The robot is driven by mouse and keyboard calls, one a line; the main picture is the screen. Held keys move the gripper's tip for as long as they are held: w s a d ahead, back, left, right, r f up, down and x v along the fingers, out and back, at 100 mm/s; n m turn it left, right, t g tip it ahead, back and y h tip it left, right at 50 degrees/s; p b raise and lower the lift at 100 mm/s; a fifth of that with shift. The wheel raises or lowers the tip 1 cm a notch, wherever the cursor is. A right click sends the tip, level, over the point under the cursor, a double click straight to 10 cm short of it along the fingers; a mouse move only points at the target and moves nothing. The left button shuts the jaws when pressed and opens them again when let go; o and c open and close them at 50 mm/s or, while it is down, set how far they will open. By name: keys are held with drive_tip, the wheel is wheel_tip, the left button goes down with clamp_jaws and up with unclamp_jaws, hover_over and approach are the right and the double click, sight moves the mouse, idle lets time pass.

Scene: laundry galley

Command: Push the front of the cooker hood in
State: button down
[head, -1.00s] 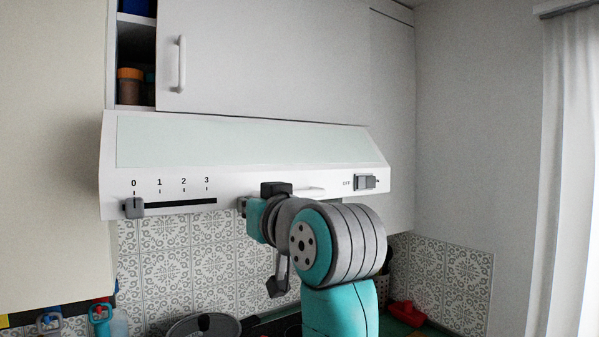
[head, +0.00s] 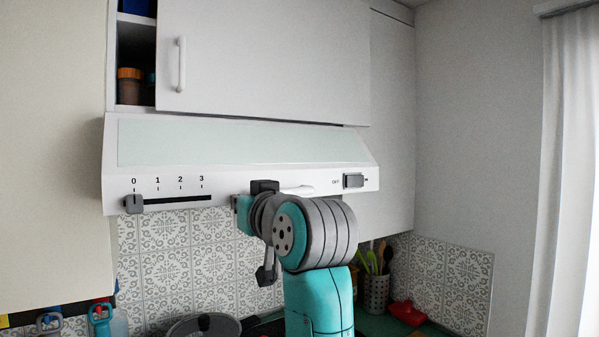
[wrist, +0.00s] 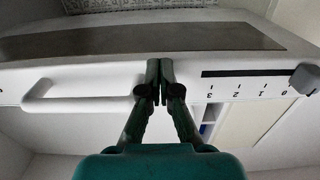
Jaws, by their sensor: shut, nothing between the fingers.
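The cooker hood's white front (head: 230,182) carries a 0–3 slider at left and an OFF switch at right. A pale glass panel slopes above it, and a white bar handle (head: 300,190) sits near its middle. In the wrist view the front (wrist: 110,78) lies across the picture, with the handle (wrist: 80,103) left of the fingers. My gripper (wrist: 160,72) is shut and empty, its fingertips at the front between the handle and the slider track. They look touching or very close. In the head view my wrist hides the fingertips.
A wall cabinet (head: 270,60) with a handle is above the hood, with an open shelf at its left. Tiled wall stands behind.

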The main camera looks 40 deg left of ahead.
drive_tip(key=shift+x, duration=1.9)
drive_tip(key=v, duration=0.9)
